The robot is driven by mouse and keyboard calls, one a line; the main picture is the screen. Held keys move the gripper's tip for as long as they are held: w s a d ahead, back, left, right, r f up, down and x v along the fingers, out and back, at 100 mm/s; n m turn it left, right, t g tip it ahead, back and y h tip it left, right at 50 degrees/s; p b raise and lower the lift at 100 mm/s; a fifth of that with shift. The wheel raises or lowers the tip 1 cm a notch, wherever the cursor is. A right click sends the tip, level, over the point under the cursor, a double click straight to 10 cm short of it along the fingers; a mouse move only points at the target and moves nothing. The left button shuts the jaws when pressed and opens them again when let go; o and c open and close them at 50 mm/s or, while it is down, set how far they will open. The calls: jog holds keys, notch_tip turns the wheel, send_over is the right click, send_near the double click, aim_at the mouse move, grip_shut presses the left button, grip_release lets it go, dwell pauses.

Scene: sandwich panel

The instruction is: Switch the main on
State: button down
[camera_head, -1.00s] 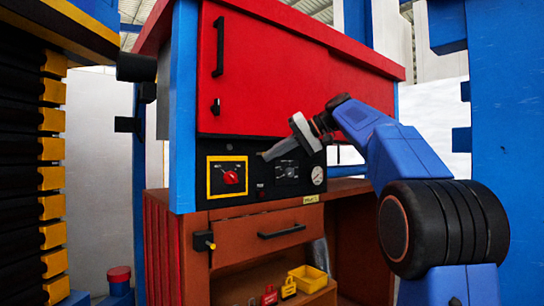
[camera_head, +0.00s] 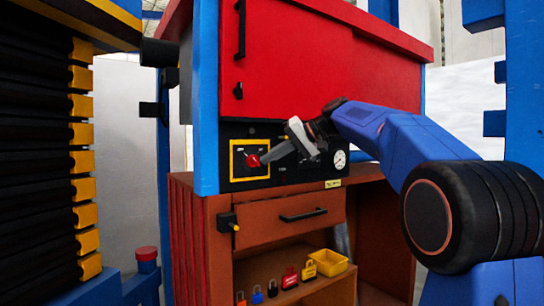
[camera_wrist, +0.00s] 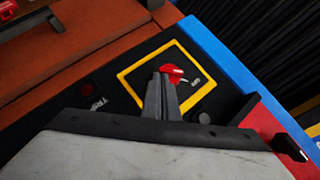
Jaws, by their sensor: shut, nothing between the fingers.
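The main switch is a red rotary knob (camera_head: 251,160) inside a yellow square frame (camera_head: 234,170) on the black control panel. It also shows in the wrist view (camera_wrist: 175,72), with the yellow frame (camera_wrist: 131,91) around it. My gripper (camera_head: 264,159) reaches in from the right, its fingertips just right of the knob. In the wrist view my gripper (camera_wrist: 161,80) is shut and empty, its tips right beside the knob and overlapping it in the picture. I cannot tell whether they touch. The fingers hide part of the knob's surroundings, and its setting is unclear.
A round gauge (camera_head: 340,159) sits at the panel's right. A red cabinet door (camera_head: 320,70) is above, a drawer handle (camera_head: 303,215) below. Several padlocks and a yellow bin (camera_head: 328,262) stand on the lower shelf. A blue post (camera_head: 206,100) borders the panel's left.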

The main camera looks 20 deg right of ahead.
aim_at(253, 167)
jog(key=shift+d+f+m+y, duration=0.1)
jog(key=shift+f+m+y, duration=0.35)
jog(key=shift+m+y, duration=0.4)
dwell(0.5)
jog(key=shift+d+f+m+y, duration=0.1)
jog(key=shift+f+m+y, duration=0.2)
jog(key=shift+y, duration=0.35)
jog(key=shift+s+a+f+m+t+y, duration=0.1)
jog(key=shift+a+f+m+t+y, duration=0.2)
jog(key=shift+f+m+t+y, duration=0.7)
jog(key=shift+s+a+f+m+t+y, duration=0.15)
jog(key=shift+a+m+t+y, duration=0.3)
jog(key=shift+m+y, duration=1.05)
jog(key=shift+a+f+m+t+y, duration=0.2)
jog(key=shift+f+m+t+y, duration=0.55)
jog(key=shift+m, duration=1)
jog(key=shift+a+r, duration=0.1)
jog(key=shift+a, duration=0.1)
